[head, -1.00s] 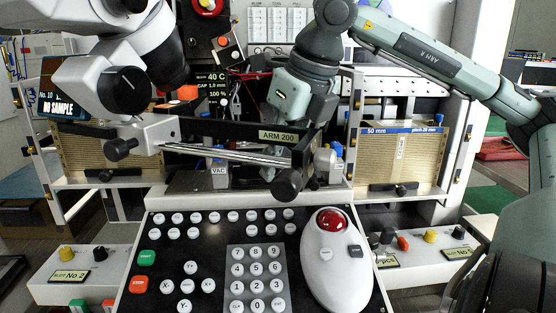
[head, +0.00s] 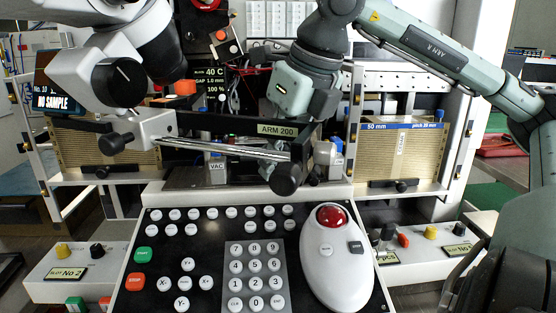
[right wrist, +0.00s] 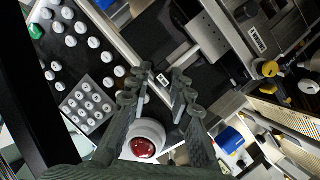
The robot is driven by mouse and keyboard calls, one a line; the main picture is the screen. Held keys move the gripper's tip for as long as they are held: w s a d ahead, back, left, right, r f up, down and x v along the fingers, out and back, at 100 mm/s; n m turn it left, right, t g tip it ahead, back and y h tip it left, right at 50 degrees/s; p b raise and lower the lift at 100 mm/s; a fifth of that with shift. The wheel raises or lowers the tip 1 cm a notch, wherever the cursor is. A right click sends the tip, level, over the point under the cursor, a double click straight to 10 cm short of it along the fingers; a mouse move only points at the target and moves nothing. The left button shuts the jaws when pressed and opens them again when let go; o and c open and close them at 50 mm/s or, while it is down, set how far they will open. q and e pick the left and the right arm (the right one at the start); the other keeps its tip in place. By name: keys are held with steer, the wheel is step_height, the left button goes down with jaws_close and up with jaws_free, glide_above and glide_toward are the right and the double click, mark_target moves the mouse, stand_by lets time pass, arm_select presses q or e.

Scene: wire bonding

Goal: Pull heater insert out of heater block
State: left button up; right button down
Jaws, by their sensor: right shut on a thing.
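My right gripper (right wrist: 160,86) reaches down behind the dark bar labelled ARM 200 in the head view. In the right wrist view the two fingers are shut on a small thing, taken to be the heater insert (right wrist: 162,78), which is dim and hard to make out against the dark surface. My left gripper is not in view.
The ARM 200 bar (head: 282,129) and the microscope (head: 120,80) crowd the work area. In front lie a keypad panel (head: 210,230) and a white trackball unit with a red ball (head: 332,216). Ribbed magazines (head: 400,153) stand on both sides.

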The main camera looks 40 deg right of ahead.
steer(key=shift+s+a+f+b, duration=0.2)
steer(key=shift+s+a+f, duration=0.15)
steer(key=shift+s, duration=0.15)
steer(key=shift+s+a+f+b, duration=0.15)
steer(key=shift+s+a+f, duration=0.2)
steer(key=shift+s, duration=0.1)
steer(key=shift+r, duration=0.3)
steer(key=shift+w+r+p, duration=0.1)
steer(key=shift+r+p, duration=0.4)
steer(key=shift+s+a+r, duration=0.35)
steer(key=shift+s+r, duration=0.25)
steer(key=shift+r, duration=0.2)
steer(key=shift+w+d+p, duration=0.1)
steer(key=shift+p, duration=0.2)
step_height(320, 180, up, 3)
steer(key=shift+w+r+p, duration=0.1)
steer(key=shift+r+p, duration=0.1)
steer(key=shift+p, duration=0.75)
